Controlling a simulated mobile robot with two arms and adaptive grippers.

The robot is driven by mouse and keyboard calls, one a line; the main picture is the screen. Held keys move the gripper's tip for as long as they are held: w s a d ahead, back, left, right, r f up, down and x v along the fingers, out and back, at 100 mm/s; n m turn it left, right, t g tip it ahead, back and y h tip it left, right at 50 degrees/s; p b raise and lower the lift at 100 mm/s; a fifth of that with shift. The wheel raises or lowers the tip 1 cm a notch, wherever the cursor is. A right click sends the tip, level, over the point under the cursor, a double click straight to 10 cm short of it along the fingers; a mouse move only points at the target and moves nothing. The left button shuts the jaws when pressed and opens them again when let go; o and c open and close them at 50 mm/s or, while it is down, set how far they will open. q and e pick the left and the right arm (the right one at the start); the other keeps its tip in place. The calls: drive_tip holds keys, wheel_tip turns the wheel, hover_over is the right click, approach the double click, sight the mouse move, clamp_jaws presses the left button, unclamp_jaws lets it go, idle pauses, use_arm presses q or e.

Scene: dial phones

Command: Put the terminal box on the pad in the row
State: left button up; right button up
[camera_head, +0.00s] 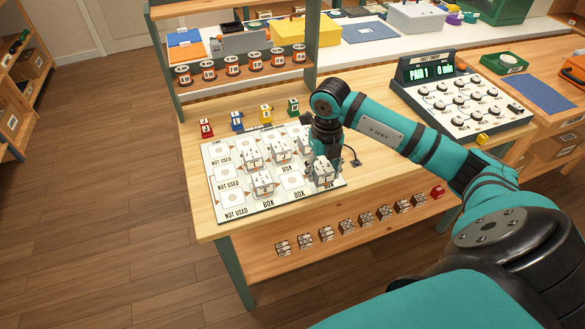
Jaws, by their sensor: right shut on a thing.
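A white mat (222,198) lies on the wooden bench, printed with rows of pads and labels such as NOT USED and BOX. My right gripper (322,161) reaches down over the mat's right side, shut on a small white terminal box (322,172). I cannot tell whether this box touches the mat. Other white boxes stand on the mat to its left: one in the front row (263,184), one behind it (252,158) and one farther right (280,149). The gripper and arm hide part of the mat's right side. My left gripper is not in view.
Several small coloured blocks (236,121) stand behind the mat. A row of small boxes (325,233) lines the lower shelf. Orange-ringed spools (232,64) stand on the rack behind. A console (460,96) with a green display stands at the right, beyond my arm.

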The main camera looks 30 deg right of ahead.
drive_tip(key=p, duration=0.1)
hover_over(292, 180)
drive_tip(key=shift+s+d+f, duration=0.2)
drive_tip(key=shift+s+f, duration=0.1)
drive_tip(key=shift+s, duration=0.05)
drive_tip(key=f, duration=0.1)
drive_tip(key=p, duration=0.1)
drive_tip(key=f, duration=0.1)
drive_tip(key=shift+w+a+f, duration=0.25)
drive_tip(key=shift+f, duration=0.6)
drive_tip(key=shift+f, duration=0.1)
drive_tip(key=o, duration=1.3)
wheel_tip(292, 180, up, 12)
drive_tip(key=b, duration=0.1)
drive_tip(key=shift+b, duration=0.4)
